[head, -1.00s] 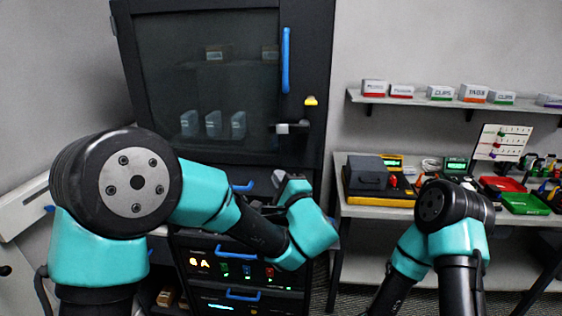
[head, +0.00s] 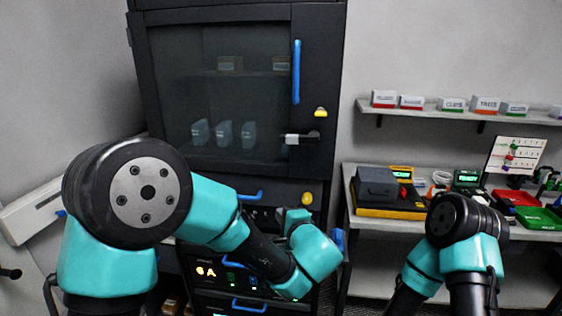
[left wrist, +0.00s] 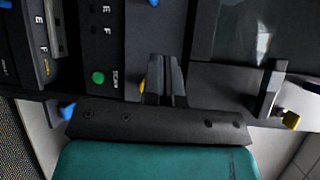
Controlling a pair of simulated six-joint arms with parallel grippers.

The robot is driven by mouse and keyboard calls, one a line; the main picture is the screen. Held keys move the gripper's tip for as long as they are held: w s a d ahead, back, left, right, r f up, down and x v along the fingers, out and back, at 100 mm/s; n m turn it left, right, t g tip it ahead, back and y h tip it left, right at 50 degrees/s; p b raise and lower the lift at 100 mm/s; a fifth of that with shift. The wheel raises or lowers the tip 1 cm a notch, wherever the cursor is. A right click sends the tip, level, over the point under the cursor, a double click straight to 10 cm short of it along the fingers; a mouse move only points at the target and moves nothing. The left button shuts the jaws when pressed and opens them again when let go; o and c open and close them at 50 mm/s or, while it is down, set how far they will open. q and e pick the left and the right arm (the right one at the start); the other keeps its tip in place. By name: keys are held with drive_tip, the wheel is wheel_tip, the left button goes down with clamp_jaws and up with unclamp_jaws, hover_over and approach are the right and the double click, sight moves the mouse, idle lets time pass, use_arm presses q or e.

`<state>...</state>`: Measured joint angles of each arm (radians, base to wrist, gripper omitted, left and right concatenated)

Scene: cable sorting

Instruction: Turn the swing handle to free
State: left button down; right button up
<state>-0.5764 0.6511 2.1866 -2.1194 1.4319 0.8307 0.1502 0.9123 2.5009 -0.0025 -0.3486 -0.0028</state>
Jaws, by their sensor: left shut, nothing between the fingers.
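The swing handle (head: 302,137) is a dark lever with a pale end on the right frame of the tall black cabinet door (head: 323,75). It lies about level, its pale end to the left. The handle also shows at the right of the left wrist view (left wrist: 271,92). My left gripper (left wrist: 165,64) is shut and empty, in front of the cabinet and apart from the handle. In the head view the left wrist hides its fingers. My right arm stands at the lower right; its gripper is outside the frames.
A yellow part (head: 320,112) sits above the handle, and a yellow knob (head: 307,198) below it. A long blue door handle (head: 297,72) stands upright higher up. Drawers with blue pulls (head: 249,308) lie below. A workbench (head: 395,232) with devices stands to the right.

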use_arm(q)
drive_tip(key=s+d+f+n+g+h, duration=0.1)
drive_tip(key=s+f+n+g+h, duration=0.2)
drive_tip(key=f, duration=0.4)
drive_tip(key=s+d+f+n+g+h, duration=0.1)
drive_tip(key=f+n+g+h, duration=0.1)
drive_tip(key=f+n+g, duration=0.3)
drive_tip(key=s+d+f+n+g+h, duration=0.2)
drive_tip(key=s+d+n+g+h, duration=0.15)
drive_tip(key=d+n+h, duration=0.55)
drive_tip(key=w+a+r+n+t+h, duration=0.1)
drive_tip(key=w+r+n+t+h, duration=0.25)
drive_tip(key=r+n, duration=0.3)
drive_tip(key=w+a+r+n+t+h, duration=0.1)
drive_tip(key=w+r+n+t+h, duration=0.1)
drive_tip(key=r+n+t+h, duration=0.45)
drive_tip(key=w+a+r+n+t+y, duration=0.1)
drive_tip(key=a+r+n+t+y, duration=0.5)
drive_tip(key=a+n+t+y, duration=0.4)
drive_tip(key=a+n+y, duration=0.1)
drive_tip(key=a+n, duration=0.2)
drive_tip(key=n, duration=0.3)
drive_tip(key=shift+w, duration=0.2)
